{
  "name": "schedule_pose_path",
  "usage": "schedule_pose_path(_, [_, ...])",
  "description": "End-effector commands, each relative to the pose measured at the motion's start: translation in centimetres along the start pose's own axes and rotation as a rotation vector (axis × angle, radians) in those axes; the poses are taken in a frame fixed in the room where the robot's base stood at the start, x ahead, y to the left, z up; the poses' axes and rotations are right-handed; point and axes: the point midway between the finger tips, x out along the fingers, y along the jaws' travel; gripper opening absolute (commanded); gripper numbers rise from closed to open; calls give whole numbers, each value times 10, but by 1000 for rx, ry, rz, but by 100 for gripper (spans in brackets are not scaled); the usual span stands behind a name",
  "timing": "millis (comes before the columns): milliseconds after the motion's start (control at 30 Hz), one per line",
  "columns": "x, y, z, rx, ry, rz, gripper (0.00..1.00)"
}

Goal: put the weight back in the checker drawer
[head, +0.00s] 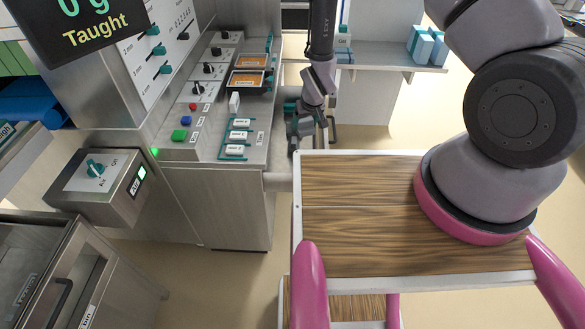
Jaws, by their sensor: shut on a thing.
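My gripper (303,140) is small and partly dark at the end of my arm, beside the right edge of the steel console. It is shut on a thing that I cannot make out. Teal parts show close by, and I cannot tell what they belong to. I cannot pick out the weight for certain. The checker display (90,25) reads "0 g" and "Taught". At the lower left is a steel unit (85,265) with a dark handle and a label; I cannot tell whether it is the checker drawer.
The console (180,152) carries knobs, coloured buttons, two orange-filled trays (246,80) and several white labelled pieces (238,135). A switch box (105,185) with a teal knob juts out at left. A shelf (385,55) holds blue-white cartons. Floor (210,290) is clear below the console.

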Motion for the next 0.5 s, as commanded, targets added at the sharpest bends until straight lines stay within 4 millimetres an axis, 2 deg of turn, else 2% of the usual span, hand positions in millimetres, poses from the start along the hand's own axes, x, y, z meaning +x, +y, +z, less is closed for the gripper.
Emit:
schedule_pose_path(33, [9, -18, 4, -21, -2, -9, 0])
schedule_pose_path(133, [31, -35, 12, -36, -4, -17, 0])
schedule_pose_path(500, [86, -44, 36, -45, -4, -21, 0])
